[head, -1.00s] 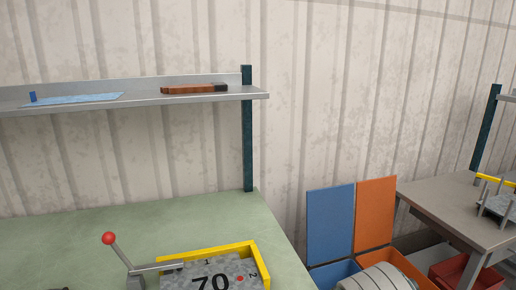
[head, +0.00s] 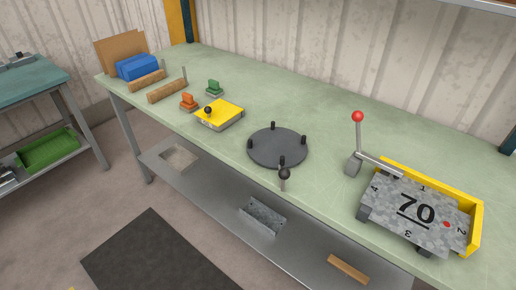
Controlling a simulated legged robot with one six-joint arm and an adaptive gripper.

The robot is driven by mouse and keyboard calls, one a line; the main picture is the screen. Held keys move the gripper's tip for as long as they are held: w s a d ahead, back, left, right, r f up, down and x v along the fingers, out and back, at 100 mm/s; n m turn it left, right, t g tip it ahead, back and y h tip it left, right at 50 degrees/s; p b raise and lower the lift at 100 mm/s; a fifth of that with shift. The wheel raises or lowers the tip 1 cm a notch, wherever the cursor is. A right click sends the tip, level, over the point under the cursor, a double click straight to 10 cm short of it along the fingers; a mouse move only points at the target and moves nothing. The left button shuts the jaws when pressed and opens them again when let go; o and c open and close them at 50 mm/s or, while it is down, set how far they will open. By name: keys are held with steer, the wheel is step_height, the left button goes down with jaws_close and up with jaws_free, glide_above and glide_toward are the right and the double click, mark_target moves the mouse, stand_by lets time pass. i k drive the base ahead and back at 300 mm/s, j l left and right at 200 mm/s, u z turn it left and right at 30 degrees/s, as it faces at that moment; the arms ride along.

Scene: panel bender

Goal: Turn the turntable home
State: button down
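The turntable (head: 277,148), a dark grey round disc with several short black pegs near its rim, lies flat on the green bench top near the front edge in the head view. A black ball knob (head: 284,174) on a short stem stands at its front, by the bench edge. I cannot tell from this view which way the disc is turned relative to any mark. My gripper is not in view.
Right of the turntable, a grey plate marked 70 (head: 416,212) sits in a yellow corner frame (head: 477,222), beside a red-knobbed lever (head: 358,117). Left are a yellow block (head: 221,113), orange (head: 188,102) and green (head: 214,88) pieces. The bench top (head: 320,110) behind the turntable is clear.

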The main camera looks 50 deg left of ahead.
mark_target(282, 149)
steer(key=j+u, duration=0.1)
steer(key=u, duration=1.6)
steer(key=i+j+z, duration=0.2)
steer(key=i, duration=0.25)
steer(key=j, duration=0.1)
